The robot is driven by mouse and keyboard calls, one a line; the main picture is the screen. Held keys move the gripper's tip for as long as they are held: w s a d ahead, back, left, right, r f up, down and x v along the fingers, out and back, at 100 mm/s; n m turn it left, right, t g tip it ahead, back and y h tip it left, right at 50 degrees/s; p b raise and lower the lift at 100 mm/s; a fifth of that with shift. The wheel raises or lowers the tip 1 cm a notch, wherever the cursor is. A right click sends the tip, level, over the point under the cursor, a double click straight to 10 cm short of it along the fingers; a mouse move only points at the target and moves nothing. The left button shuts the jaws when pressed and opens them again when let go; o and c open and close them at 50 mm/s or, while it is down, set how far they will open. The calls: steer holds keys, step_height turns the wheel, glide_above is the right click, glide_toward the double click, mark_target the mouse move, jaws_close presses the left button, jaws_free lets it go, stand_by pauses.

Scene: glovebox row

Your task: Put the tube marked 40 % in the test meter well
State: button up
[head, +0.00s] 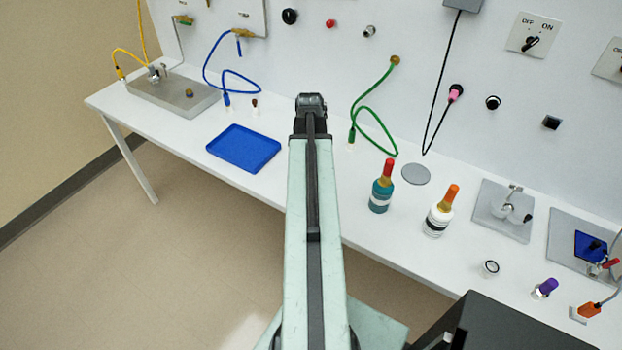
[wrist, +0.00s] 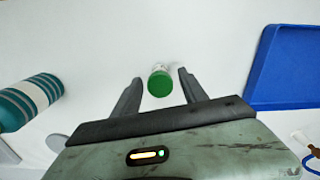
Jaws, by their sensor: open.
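A small tube with a green cap (wrist: 160,84) shows in the wrist view between the fingertips of my gripper (wrist: 160,76). My gripper is open, with a gap on both sides of the cap. The tube's pale body shows just above the cap, and no marking is readable. In the head view my arm hides this tube. A small dark-capped vial (head: 254,106) stands near the blue tray. A clear vial (head: 490,268) and a purple-capped one (head: 545,288) stand at the front right; their labels are unreadable. I cannot tell which fixture is the test meter well.
A blue tray (head: 243,148) lies left of my arm. A teal bottle (head: 381,188) and a white bottle (head: 438,213) stand to its right. Green tubing (head: 374,100) and blue tubing (head: 212,68) hang from the wall. Metal fixtures (head: 503,210) sit at the right.

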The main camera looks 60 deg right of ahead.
steer(key=shift+f, duration=0.65)
steer(key=shift+r, duration=0.2)
jaws_close()
steer(key=shift+r, duration=0.1)
